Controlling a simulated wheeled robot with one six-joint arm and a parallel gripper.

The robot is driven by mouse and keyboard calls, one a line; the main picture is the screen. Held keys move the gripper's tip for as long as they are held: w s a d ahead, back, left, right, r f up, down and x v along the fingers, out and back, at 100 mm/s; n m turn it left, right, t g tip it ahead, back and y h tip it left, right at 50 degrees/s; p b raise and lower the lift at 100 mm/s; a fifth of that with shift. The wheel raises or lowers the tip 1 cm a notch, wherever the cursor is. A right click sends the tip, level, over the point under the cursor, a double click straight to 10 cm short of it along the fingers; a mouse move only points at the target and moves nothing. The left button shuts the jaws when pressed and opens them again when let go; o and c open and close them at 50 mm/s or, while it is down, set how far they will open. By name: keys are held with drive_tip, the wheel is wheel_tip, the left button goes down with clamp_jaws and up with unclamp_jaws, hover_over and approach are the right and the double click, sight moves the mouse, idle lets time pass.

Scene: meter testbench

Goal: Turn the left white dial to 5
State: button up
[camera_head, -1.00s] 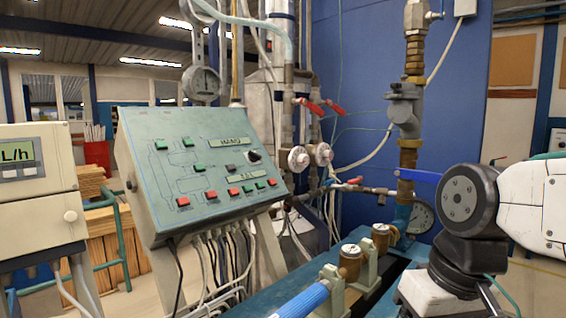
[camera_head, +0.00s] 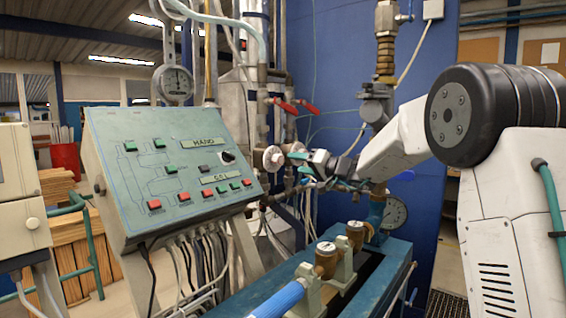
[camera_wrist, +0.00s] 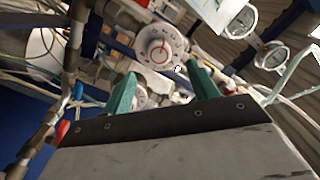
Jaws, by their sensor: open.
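The left white dial (camera_head: 272,158) is a round knob on the pipework just right of the control panel in the head view. My gripper (camera_head: 300,164) is just right of it, its green fingers pointing left toward it. The right white dial is hidden behind my gripper there. In the wrist view my gripper (camera_wrist: 163,85) is open and empty. A white dial with a red mark (camera_wrist: 160,48) lies ahead, beyond the fingertips; its numbers are too small to read. A second white dial (camera_wrist: 143,97) is partly hidden behind the gripper. I cannot tell for sure which is the left one.
The green control panel (camera_head: 165,170) with several buttons stands to the left. Red-handled valves (camera_head: 285,106) sit above the dials. Pipes and hoses crowd the dials.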

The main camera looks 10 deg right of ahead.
sight(281, 161)
drive_tip(key=x, duration=0.7)
drive_tip(key=shift+w+a, duration=0.15)
drive_tip(key=shift+w, duration=0.25)
drive_tip(key=c, duration=1)
